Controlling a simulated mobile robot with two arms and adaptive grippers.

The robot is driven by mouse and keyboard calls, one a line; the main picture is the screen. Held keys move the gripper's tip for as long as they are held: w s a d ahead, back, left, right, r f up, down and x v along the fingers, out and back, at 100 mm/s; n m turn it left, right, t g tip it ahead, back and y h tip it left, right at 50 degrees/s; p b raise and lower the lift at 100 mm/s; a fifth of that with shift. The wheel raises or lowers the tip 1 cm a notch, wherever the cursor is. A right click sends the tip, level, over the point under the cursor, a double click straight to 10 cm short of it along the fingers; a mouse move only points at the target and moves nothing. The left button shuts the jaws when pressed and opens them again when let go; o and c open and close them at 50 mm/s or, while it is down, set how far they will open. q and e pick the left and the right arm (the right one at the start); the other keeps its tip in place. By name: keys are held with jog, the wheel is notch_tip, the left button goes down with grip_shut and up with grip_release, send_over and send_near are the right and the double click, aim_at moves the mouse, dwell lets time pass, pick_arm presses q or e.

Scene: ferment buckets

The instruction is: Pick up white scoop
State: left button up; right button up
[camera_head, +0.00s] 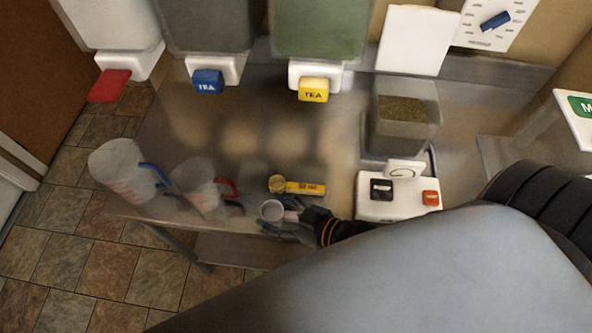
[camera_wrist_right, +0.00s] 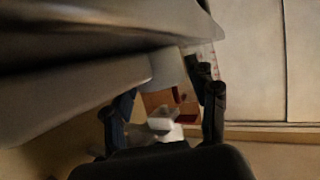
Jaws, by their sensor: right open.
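The white scoop (camera_head: 271,210) lies near the front edge of the steel table, its round cup facing up and its short pale handle pointing right. My right gripper (camera_head: 292,218) comes in from the right, low at the table edge, with its fingers open around the handle area. I cannot tell whether they touch it. In the right wrist view the open fingers (camera_wrist_right: 167,85) stand apart, with a small white piece (camera_wrist_right: 168,131) between them, perhaps the scoop's handle. My left gripper is not in view.
Clear measuring jugs with red (camera_head: 200,190) and blue (camera_head: 125,170) handles stand left. A white scale (camera_head: 398,208) is right, with a clear container (camera_head: 400,125) behind. Dispensers with taps (camera_head: 313,90) line the back. The table middle is clear.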

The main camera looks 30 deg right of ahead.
jog(key=shift+x, duration=0.95)
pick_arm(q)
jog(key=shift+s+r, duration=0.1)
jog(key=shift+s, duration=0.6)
pick_arm(e)
jog(key=shift+s, duration=0.1)
jog(key=shift+c, duration=0.2)
jog(key=c, duration=0.7)
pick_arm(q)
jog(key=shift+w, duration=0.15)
pick_arm(e)
jog(key=shift+c, duration=0.2)
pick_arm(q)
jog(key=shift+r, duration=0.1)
